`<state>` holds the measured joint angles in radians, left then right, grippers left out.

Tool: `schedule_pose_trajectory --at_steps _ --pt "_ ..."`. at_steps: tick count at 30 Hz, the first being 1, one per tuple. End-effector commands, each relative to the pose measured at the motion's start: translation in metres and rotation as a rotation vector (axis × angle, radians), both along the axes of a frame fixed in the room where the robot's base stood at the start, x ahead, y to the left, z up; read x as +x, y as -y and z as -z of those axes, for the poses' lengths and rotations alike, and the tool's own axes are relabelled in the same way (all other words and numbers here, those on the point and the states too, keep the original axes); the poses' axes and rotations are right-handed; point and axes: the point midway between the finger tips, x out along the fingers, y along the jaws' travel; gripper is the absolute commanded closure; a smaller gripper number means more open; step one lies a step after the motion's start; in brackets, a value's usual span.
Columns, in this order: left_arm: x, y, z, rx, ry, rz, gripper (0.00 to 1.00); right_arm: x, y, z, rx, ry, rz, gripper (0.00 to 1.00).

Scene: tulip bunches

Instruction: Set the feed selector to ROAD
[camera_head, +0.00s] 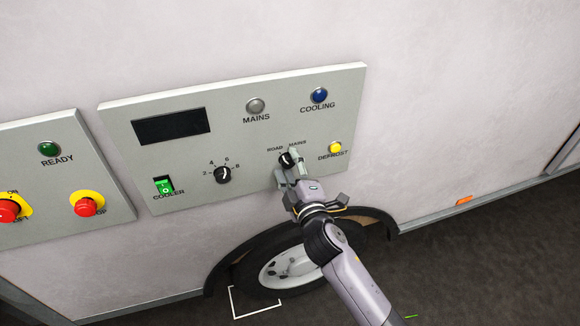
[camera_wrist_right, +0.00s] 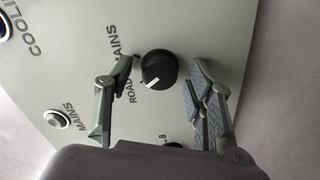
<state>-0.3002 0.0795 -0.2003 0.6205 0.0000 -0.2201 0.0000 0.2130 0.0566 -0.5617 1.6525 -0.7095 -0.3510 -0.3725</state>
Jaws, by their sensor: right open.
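The feed selector (camera_head: 286,159) is a small black round knob under the words ROAD and MAINS, on the right part of the grey panel. In the right wrist view the knob (camera_wrist_right: 158,68) shows from close up, with a white line on its lower-left side, toward the word ROAD. My right gripper (camera_head: 291,170) is at the selector, open. In the wrist view its fingers (camera_wrist_right: 163,74) stand on either side of the knob, with a gap on each side. I cannot tell how deep the fingertips reach. My left gripper is not in view.
On the same panel (camera_head: 330,84) are a numbered dial (camera_head: 223,175), a green COOLER switch (camera_head: 164,186), a yellow DEFROST button (camera_head: 335,148), and MAINS (camera_head: 255,105) and COOLING (camera_head: 319,95) lamps. A second panel with red buttons (camera_head: 86,206) is at left. A wheel (camera_head: 290,268) is below.

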Motion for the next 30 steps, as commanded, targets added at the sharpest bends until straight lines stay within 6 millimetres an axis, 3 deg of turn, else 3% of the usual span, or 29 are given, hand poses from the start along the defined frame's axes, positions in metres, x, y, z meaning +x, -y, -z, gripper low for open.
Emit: schedule_pose_trajectory --at_steps 8,21,30 --pt "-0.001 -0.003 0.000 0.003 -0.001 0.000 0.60 -0.007 0.002 0.001 0.000 -0.001 0.001 0.51" --pt "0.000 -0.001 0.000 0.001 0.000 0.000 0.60 -0.088 0.029 0.001 0.000 -0.002 -0.001 0.51" --pt "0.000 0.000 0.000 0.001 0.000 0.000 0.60 -0.114 0.037 0.000 0.000 0.000 0.000 0.51"
